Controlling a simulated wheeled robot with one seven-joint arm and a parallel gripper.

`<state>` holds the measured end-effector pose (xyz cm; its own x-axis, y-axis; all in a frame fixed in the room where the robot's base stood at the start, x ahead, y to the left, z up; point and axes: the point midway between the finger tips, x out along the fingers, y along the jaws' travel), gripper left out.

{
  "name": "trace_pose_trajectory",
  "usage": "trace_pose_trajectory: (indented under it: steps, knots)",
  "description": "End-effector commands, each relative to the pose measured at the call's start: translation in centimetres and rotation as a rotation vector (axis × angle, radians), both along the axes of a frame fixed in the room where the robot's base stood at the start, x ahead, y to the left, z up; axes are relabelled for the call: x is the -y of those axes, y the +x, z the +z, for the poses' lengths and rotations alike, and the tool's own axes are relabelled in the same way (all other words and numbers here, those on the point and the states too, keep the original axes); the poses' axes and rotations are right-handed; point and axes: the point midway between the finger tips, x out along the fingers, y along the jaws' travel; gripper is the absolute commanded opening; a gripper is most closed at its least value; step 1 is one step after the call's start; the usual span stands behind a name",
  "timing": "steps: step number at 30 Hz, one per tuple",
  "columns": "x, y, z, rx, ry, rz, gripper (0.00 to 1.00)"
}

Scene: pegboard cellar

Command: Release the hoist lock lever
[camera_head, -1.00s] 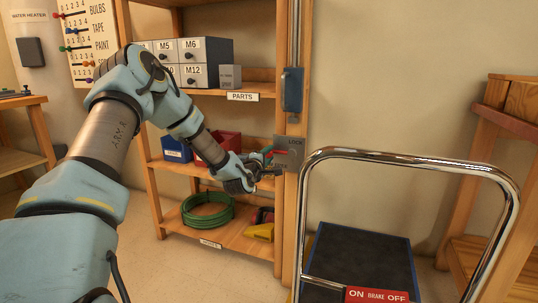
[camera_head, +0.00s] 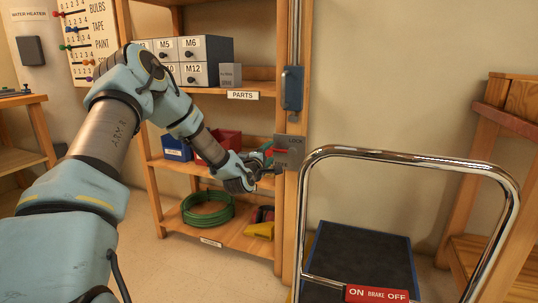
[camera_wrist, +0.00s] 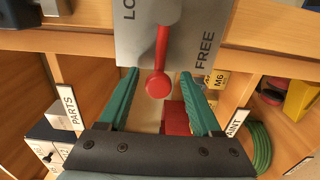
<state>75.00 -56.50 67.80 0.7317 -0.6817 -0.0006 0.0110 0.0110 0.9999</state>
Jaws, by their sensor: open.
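The hoist lock lever (camera_wrist: 163,52) is red with a round knob, on a grey plate (camera_wrist: 132,40) marked LO… and FREE in the wrist view. It points out between the two words. My gripper (camera_head: 266,161) is just left of and below the plate. In the wrist view my open gripper (camera_wrist: 160,78) has its green fingers on either side of the knob, with a gap at each side.
A shelf unit with a drawer cabinet (camera_head: 205,48), bins (camera_head: 228,141) and a green hose (camera_head: 207,222) stands behind my arm. A trolley with a chrome handle (camera_head: 400,158) stands close on the right. A blue-grey box (camera_head: 292,89) hangs above the plate.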

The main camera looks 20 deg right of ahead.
Motion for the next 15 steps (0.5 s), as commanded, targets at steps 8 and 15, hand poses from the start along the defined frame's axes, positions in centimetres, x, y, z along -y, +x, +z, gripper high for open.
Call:
trace_pose_trajectory:
  steps: [8, 15]
  knots:
    - [-2.2, -2.3, 0.0, -0.002, 0.002, 0.000, 0.66]
    - [-5.4, -5.8, 0.0, -0.002, 0.002, 0.000, 0.66]
